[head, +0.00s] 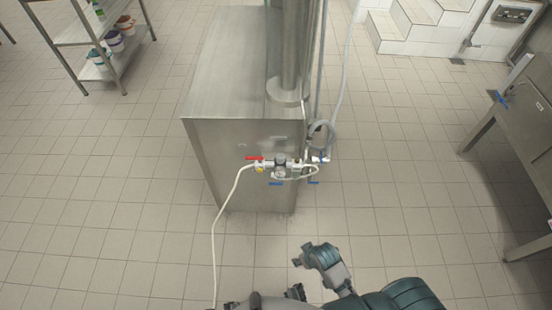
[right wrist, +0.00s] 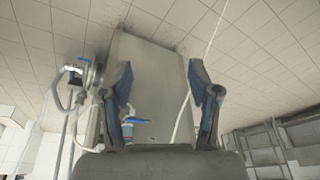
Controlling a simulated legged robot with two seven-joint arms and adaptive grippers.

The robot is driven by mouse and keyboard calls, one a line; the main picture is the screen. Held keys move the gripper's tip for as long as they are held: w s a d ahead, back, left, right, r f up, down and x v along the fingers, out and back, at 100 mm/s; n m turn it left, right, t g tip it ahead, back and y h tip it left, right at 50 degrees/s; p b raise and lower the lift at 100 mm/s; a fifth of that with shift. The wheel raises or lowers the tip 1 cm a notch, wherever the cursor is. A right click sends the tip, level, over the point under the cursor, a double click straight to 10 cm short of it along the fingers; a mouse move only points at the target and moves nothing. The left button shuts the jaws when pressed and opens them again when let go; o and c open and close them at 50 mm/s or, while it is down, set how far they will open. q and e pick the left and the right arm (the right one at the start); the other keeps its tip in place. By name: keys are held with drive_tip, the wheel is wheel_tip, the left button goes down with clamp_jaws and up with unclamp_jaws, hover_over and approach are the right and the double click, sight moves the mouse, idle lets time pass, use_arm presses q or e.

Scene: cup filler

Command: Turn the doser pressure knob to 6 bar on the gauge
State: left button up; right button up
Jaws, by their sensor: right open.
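The doser pressure regulator with its dark knob (head: 281,158) is on the front face of a steel cabinet (head: 240,165) in the head view. In the head view my right arm is at the bottom, short of the cabinet and apart from the knob. In the right wrist view the cabinet (right wrist: 155,70) lies beyond the fingers; I cannot pick out the knob there. My left gripper is not clearly visible.
A white hose (head: 213,230) hangs to the floor. A shelf (head: 85,35) stands at the back left, a steel table (head: 500,125) at the right. The tiled floor between is clear.

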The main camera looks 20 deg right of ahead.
drive_tip(key=w+a+r+n+y, duration=0.25)
drive_tip(key=w+a+r, duration=0.2)
drive_tip(key=w, duration=0.25)
drive_tip(key=n, duration=0.3)
approach(281, 156)
drive_tip(key=shift+h, duration=0.35)
drive_tip(key=b+x, duration=0.1)
drive_tip(key=x, duration=0.5)
drive_tip(key=b+x, duration=0.1)
drive_tip(key=x, duration=0.2)
drive_tip(key=shift+a+r+b, duration=0.15)
drive_tip(key=shift+a+b, duration=0.15)
drive_tip(key=shift+w+f, duration=0.25)
drive_tip(key=shift+f, duration=0.45)
use_arm(q)
wheel_tip(281, 156, up, 6)
drive_tip(key=w, duration=0.3)
drive_tip(key=shift+d, duration=0.4)
use_arm(e)
drive_tip(key=shift+a, duration=0.1)
